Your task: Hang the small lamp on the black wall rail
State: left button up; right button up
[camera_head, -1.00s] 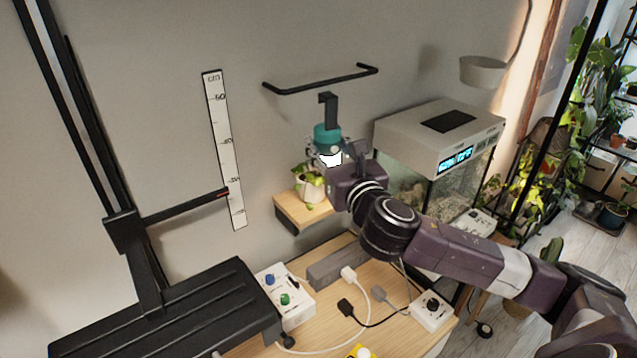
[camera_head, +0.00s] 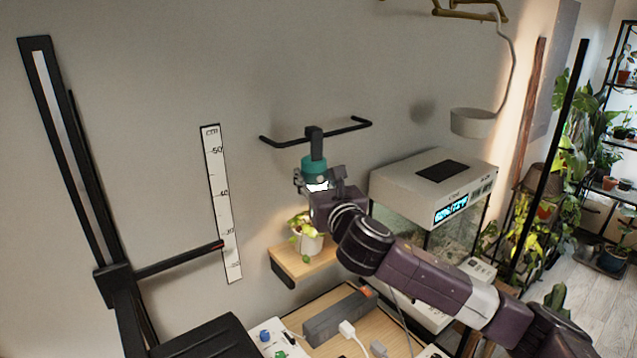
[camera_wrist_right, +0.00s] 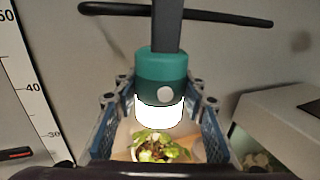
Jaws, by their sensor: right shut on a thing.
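The small lamp (camera_head: 315,167) has a teal body, a glowing white lower end and a flat black hook on top. My right gripper (camera_head: 319,186) is shut on the lamp, which hangs upright between its fingers. In the right wrist view the lamp (camera_wrist_right: 161,75) sits between the two blue-grey fingers (camera_wrist_right: 160,125). The black wall rail (camera_head: 345,130) is level on the wall, and the hook's top overlaps it in the head view. In the wrist view the hook's stem crosses in front of the rail (camera_wrist_right: 225,17). I cannot tell whether the hook touches it. My left gripper is out of view.
A potted plant (camera_head: 306,236) stands on a small wooden shelf (camera_head: 304,262) below the lamp. A terrarium with a grey lid (camera_head: 400,178) stands to the right. A white ruler (camera_head: 219,205) is on the wall to the left.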

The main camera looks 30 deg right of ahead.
jog(key=shift+w+f+b, duration=0.1)
jog(key=shift+w+b, duration=0.3)
jog(key=shift+w, duration=0.85)
jog(key=shift+s+f, duration=0.1)
jog(key=shift+f, duration=0.4)
jog(key=shift+f, duration=0.25)
dwell(0.3)
jog(key=o, duration=1.4)
jog(key=s, duration=0.4)
jog(key=s+a, duration=0.1)
jog(key=s, duration=0.3)
jog(key=s+a, duration=0.1)
jog(key=s, duration=0.2)
jog(key=shift+s+a, duration=0.1)
jog(key=shift+s, duration=0.3)
